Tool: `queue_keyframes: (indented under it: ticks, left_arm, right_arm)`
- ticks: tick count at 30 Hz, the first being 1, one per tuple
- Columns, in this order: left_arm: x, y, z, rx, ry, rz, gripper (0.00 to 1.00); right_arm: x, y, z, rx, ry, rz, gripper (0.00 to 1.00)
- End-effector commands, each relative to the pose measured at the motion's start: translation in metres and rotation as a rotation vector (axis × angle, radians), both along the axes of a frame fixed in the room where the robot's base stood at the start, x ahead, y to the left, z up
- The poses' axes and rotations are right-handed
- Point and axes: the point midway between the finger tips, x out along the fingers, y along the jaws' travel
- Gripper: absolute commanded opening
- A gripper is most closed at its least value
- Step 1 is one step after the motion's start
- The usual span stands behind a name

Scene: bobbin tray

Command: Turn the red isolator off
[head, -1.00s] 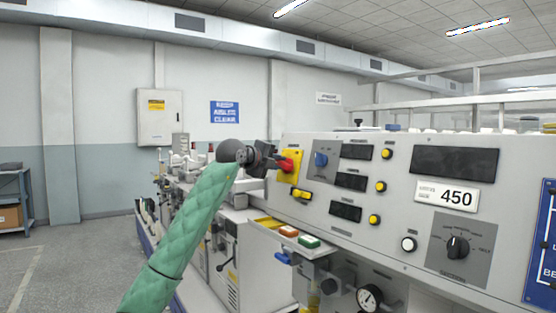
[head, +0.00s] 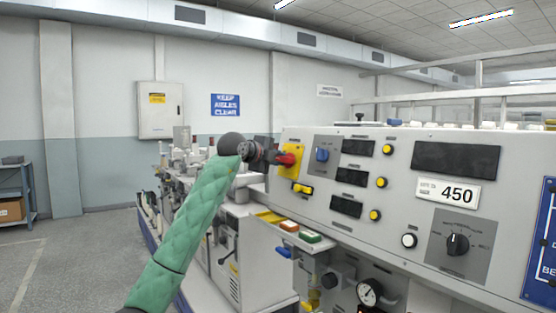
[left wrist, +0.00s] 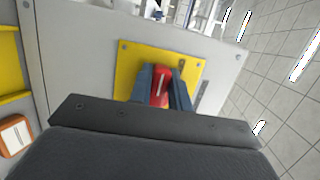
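The red isolator handle (head: 288,159) sits on a yellow plate (head: 294,148) at the left end of the grey control panel. My left gripper (head: 279,157) reaches it from the left. In the left wrist view the red handle (left wrist: 160,88) stands between the two dark fingers (left wrist: 164,90), which lie close against its sides. The handle has a white line on it and looks roughly upright in that view, on the yellow plate (left wrist: 130,59). The finger tips partly hide the handle's edges. My right gripper is not in view.
Beside the isolator are a blue knob (head: 322,155) and a yellow switch (head: 302,189). Orange (head: 289,226) and green (head: 310,237) buttons sit below. The panel (head: 400,190) continues right with displays and a black rotary knob (head: 458,244).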

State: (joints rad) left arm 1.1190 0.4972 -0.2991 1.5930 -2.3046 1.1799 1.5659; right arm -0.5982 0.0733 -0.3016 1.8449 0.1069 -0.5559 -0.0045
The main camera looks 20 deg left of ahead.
Motion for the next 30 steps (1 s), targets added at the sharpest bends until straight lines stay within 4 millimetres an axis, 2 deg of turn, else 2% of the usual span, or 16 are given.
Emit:
queue_keyframes:
  ticks: [1, 3, 14, 24, 30]
  left_arm:
    - [0.0, 0.001, 0.001, -0.001, -0.001, 0.002, 0.28]
    - [0.0, 0.001, 0.0, 0.0, 0.0, 0.002, 0.4]
    - [-0.004, 0.002, 0.001, 0.001, -0.001, 0.001, 0.4]
    - [-0.046, 0.021, 0.011, 0.001, -0.001, 0.002, 0.4]
    - [-0.065, 0.03, 0.017, 0.0, 0.0, 0.002, 0.4]
  right_arm:
    - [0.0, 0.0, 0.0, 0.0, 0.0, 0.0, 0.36]
    - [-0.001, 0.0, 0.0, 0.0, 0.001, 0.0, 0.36]
    - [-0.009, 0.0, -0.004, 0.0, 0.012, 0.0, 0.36]
    - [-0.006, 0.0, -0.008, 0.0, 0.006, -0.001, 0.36]
    - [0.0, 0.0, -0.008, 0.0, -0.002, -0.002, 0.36]
